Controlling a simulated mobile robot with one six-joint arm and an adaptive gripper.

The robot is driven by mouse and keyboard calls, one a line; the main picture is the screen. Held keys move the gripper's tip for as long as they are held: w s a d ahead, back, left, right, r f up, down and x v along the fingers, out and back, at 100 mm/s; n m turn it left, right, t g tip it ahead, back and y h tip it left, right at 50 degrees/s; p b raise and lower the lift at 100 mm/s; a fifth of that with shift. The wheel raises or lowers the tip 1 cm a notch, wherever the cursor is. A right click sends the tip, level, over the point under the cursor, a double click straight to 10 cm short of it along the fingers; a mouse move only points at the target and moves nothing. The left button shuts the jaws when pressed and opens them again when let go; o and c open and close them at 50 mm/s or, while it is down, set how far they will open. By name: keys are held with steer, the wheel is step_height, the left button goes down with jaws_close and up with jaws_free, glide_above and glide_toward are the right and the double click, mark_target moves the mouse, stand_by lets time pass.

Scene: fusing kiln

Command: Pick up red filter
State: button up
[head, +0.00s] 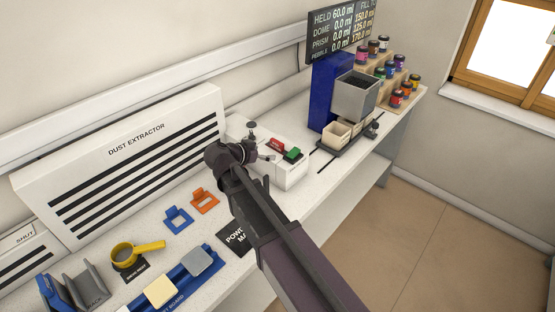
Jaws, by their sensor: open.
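A small red block-like piece (276,146), the likely red filter, sits on top of the white box-shaped unit (291,177) in the middle of the bench. A green piece (292,154) lies just to its right. My gripper (264,156) is at the end of my dark arm, just left of the red piece in the picture. It is small and partly hidden by my wrist, but it is open with nothing seen in it. I cannot tell its exact height or gap to the red piece.
Left on the bench stand the dust extractor (180,140), blue frame (177,219), orange frame (205,201) and yellow-handled cup (122,253). My arm hides part of the bench front.

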steer(key=t, duration=0.2)
glide_toward(276, 144)
steer(key=r+v, duration=0.1)
steer(key=v, duration=0.2)
steer(key=shift+w+a+f, duration=0.1)
steer(key=shift+w+f, duration=0.05)
steer(key=shift+g, duration=0.3)
steer(key=b+x, duration=0.3)
steer(key=x, duration=0.5)
steer(key=shift+w+d+f, duration=0.1)
steer(key=shift+w+d, duration=0.15)
steer(key=shift+w+b, duration=0.1)
steer(key=shift+b, duration=0.25)
steer(key=b+x, duration=0.1)
steer(key=x, duration=0.2)
steer(key=shift+w+f, duration=0.2)
steer(key=shift+f, duration=0.1)
steer(key=shift+b+x, duration=0.45)
steer(key=shift+x, duration=0.3)
steer(key=shift+r, duration=0.1)
